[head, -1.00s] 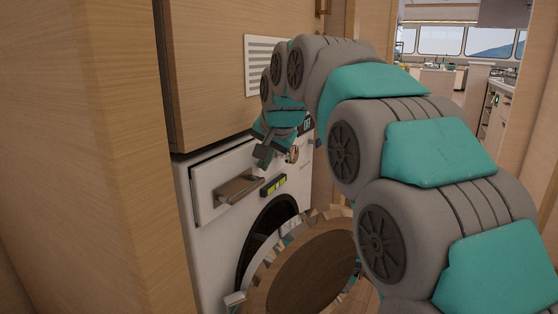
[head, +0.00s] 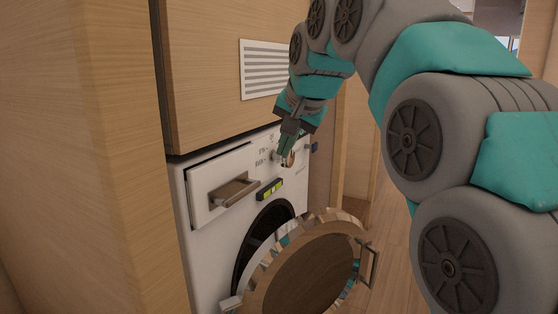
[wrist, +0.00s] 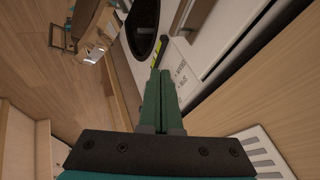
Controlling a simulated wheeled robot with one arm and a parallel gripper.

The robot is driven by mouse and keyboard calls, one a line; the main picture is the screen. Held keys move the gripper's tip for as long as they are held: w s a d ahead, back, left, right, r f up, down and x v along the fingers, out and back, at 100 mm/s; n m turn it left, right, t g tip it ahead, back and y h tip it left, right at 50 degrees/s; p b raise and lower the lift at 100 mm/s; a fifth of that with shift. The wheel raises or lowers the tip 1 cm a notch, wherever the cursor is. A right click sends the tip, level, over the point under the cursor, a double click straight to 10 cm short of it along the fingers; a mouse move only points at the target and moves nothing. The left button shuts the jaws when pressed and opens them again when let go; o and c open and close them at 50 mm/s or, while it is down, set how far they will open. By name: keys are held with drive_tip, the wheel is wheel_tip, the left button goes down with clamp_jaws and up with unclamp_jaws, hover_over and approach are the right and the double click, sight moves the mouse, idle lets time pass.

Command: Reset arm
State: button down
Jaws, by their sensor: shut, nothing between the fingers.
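My gripper (head: 286,147) is in front of the upper right part of a white washing machine (head: 204,243), near a round knob (head: 289,159). Its green fingers are shut with nothing between them; in the wrist view the closed fingers (wrist: 161,84) point toward the machine's front. My arm reaches in from the right of the head view. I cannot tell whether the fingertips touch the panel.
The machine's round door (head: 312,272) hangs open to the right, with a handle (head: 370,264) on its edge. A drawer handle (head: 233,189) and a yellow-green display (head: 270,189) are on the front. Wooden cabinet (head: 205,70) above; clear floor (head: 385,236) right.

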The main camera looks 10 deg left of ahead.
drive_tip(key=s+d+f+n+g+h, duration=0.1)
drive_tip(key=s+d+f+g+h, duration=0.25)
drive_tip(key=s+d+f, duration=1.25)
drive_tip(key=s+d+f+n+g, duration=0.1)
drive_tip(key=s+d+f+g, duration=0.1)
drive_tip(key=s+f, duration=0.7)
drive_tip(key=s+d+f+g, duration=0.2)
drive_tip(key=s+d+f, duration=0.3)
drive_tip(key=s+f, duration=0.4)
drive_tip(key=shift+s+f+n, duration=0.2)
drive_tip(key=shift+s+n, duration=0.2)
drive_tip(key=shift+s, duration=0.85)
